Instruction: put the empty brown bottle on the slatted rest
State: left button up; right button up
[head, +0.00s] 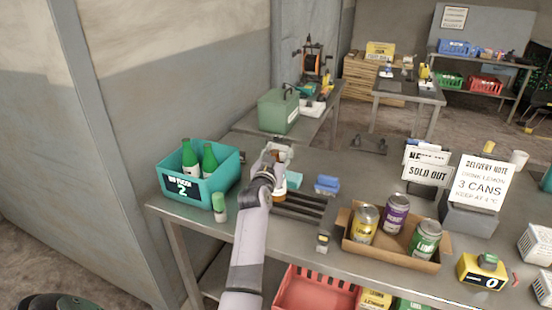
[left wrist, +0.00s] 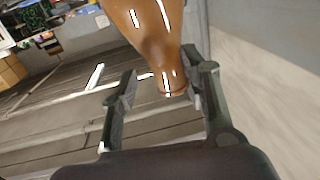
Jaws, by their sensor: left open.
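The brown bottle (left wrist: 155,35) fills the top of the left wrist view, its narrow neck end between the two fingers of my left gripper (left wrist: 165,95). The fingers are apart, with a gap showing beside the neck. My right gripper is not in view.
A cardboard tray (head: 392,262) of cans is right of the rest. Blue blocks (head: 327,184) sit behind it. A green box (head: 278,111) stands farther back.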

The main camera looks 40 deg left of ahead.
pick_arm(q)
jog(key=shift+s+d, duration=0.1)
jog(key=shift+s, duration=0.2)
jog(key=b+v, duration=0.2)
jog(key=v, duration=0.9)
jog(key=shift+s, duration=0.15)
jog(key=shift+r, duration=0.1)
dwell(1.5)
